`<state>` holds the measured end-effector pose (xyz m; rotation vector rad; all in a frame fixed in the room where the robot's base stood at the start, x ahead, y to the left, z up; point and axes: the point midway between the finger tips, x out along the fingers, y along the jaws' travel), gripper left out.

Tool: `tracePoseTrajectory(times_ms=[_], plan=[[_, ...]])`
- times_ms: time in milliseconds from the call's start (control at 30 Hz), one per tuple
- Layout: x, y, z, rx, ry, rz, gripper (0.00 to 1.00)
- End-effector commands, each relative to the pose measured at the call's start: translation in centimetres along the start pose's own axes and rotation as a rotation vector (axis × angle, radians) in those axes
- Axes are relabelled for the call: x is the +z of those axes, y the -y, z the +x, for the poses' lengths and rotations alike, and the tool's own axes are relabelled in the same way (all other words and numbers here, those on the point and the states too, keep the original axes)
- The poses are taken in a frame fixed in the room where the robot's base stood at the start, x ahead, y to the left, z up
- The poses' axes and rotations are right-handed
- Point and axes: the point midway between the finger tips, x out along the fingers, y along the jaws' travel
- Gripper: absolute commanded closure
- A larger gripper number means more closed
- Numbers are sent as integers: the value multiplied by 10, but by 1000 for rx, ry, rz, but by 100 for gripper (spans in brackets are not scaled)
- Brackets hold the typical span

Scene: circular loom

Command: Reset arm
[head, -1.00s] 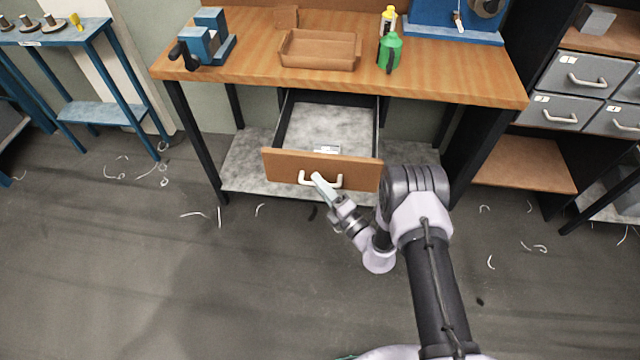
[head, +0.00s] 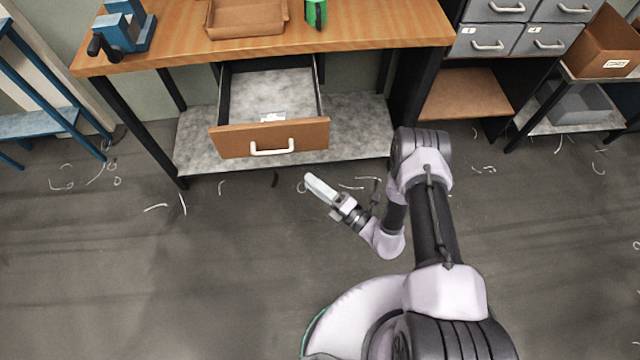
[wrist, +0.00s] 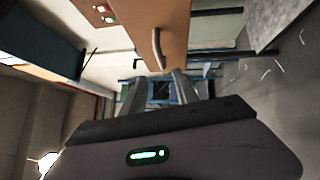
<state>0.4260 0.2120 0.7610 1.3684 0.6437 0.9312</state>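My gripper (head: 318,188) is in front of the workbench and to the lower right of the open drawer (head: 270,139), apart from its white handle (head: 272,149). In the wrist view its two fingers (wrist: 155,92) point toward the drawer side, with a gap between them and nothing seen in it. The drawer front (wrist: 165,25) and its handle show above the fingers there. The drawer is pulled out and holds a small pale item with dark marks (head: 272,116), too small to make out.
The wooden bench top (head: 370,25) holds a blue vise (head: 125,28), a brown tray (head: 246,20) and a green bottle (head: 316,12). Grey drawers (head: 488,40) and a cardboard box (head: 603,48) stand at right. The floor is clear except for scattered pale scraps.

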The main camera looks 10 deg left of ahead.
Motion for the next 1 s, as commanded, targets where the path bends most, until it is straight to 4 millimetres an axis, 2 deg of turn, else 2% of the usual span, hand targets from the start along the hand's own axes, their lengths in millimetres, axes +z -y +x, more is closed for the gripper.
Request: tracePoseTrajectory(times_ms=[100,200,600,667,767,833,900,1000], plan=[[1,0,-17,-1,3,1,64],[0,0,-23,0,1,0,64],[0,0,-23,0,-1,-1,64],[2,-6,-19,9,-18,-19,64],[11,-51,2,61,-133,-135,64],[13,-107,20,121,-286,-298,64],[6,-166,28,179,-463,-496,64],[-13,-240,18,246,-722,-812,64]])
